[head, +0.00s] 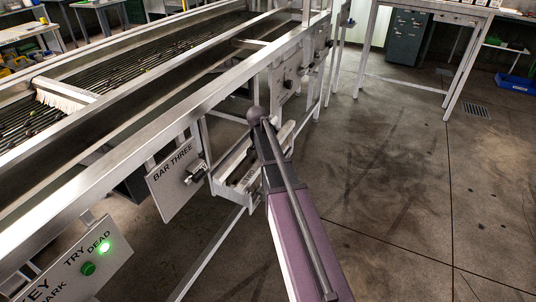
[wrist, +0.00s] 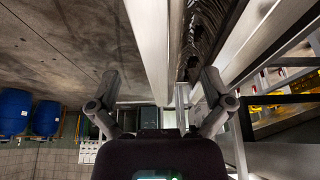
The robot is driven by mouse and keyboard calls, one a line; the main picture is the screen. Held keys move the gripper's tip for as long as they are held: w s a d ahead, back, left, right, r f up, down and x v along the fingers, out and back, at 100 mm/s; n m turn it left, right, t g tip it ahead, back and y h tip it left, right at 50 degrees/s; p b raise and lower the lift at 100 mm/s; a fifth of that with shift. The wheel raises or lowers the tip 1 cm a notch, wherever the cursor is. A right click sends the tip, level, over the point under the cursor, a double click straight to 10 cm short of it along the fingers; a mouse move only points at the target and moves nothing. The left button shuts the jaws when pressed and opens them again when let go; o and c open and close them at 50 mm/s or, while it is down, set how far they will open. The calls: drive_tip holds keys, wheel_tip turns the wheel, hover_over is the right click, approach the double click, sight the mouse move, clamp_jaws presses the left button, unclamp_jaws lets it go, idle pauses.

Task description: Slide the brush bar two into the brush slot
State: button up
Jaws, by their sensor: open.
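My gripper (wrist: 160,78) is open in the wrist view, its two fingers spread wide with nothing held between them. A pale metal beam (wrist: 150,45) runs beyond the fingers, and dark crinkled material (wrist: 208,35) lies right of it. In the head view my purple arm covers the middle, and I cannot make out the fingers. A brush bar (head: 66,95) with white bristles lies across the rollers at the left; I see no number on it. A metal rack (head: 235,172) hangs on the machine's side, partly behind my arm. I cannot identify bar two or its slot for certain.
The machine's long side rail (head: 150,95) runs diagonally. A panel marked BAR THREE (head: 172,180) and a panel with a lit green lamp (head: 90,262) stick out below it. A metal-framed table (head: 440,12) stands at the back right. The concrete floor (head: 410,190) on the right is open.

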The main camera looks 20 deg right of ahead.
drive_tip(key=shift+b+x, duration=1.95)
drive_tip(key=shift+x, duration=0.4)
drive_tip(key=shift+d, duration=0.1)
clamp_jaws()
drive_tip(key=shift+r, duration=0.2)
wheel_tip(320, 180, up, 4)
drive_tip(key=p, duration=0.4)
drive_tip(key=shift+f, duration=0.25)
drive_tip(key=s+a, duration=0.2)
drive_tip(key=s, duration=0.5)
drive_tip(key=s+a+r+p, duration=0.1)
drive_tip(key=s+a, duration=0.2)
drive_tip(key=s, duration=0.5)
drive_tip(key=shift+s, duration=0.1)
drive_tip(key=shift+r, duration=0.15)
wheel_tip(320, 180, up, 32)
drive_tip(key=p, duration=3.2)
drive_tip(key=shift+r, duration=0.15)
